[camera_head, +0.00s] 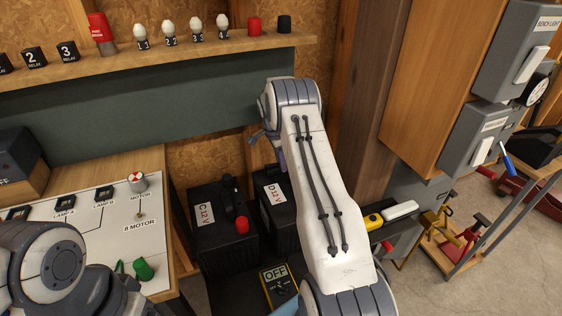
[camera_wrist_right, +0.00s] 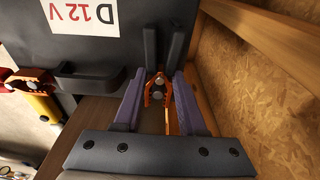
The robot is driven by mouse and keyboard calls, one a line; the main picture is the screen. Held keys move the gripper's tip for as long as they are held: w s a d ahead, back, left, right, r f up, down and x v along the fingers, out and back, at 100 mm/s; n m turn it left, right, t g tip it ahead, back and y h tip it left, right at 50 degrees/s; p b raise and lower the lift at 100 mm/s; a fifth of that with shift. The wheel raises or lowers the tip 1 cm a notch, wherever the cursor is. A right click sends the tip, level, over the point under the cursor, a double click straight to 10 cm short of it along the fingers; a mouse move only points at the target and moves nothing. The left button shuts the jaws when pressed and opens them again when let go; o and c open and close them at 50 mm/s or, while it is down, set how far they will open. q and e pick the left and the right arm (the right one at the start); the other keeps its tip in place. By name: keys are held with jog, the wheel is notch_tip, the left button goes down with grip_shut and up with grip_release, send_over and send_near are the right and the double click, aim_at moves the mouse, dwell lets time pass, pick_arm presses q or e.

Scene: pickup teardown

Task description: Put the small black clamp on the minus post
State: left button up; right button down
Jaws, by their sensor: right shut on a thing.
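My right gripper (camera_wrist_right: 158,80) shows two purple fingers in the right wrist view, shut on the small black clamp (camera_wrist_right: 149,48). Two dark bars and orange-copper jaws with grey round ends show at the fingertips. In the head view my right gripper (camera_head: 270,143) is mostly hidden behind my own forearm, above the back of battery D (camera_head: 271,193). Battery D also shows in the wrist view (camera_wrist_right: 30,45), beside the clamp. The minus post cannot be made out for sure; a black upright piece (camera_head: 229,183) stands on battery C (camera_head: 205,238). My left gripper is out of view.
A red cap (camera_head: 242,225) sits on battery C. The motor board (camera_head: 75,245) is left. In the wrist view a chipboard wall (camera_wrist_right: 270,85) is close on the right, and a red and copper clamp (camera_wrist_right: 30,80) is left.

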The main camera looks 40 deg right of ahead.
jog(key=shift+f, duration=0.25)
jog(key=shift+c, duration=2)
grip_release()
jog(key=shift+r, duration=0.15)
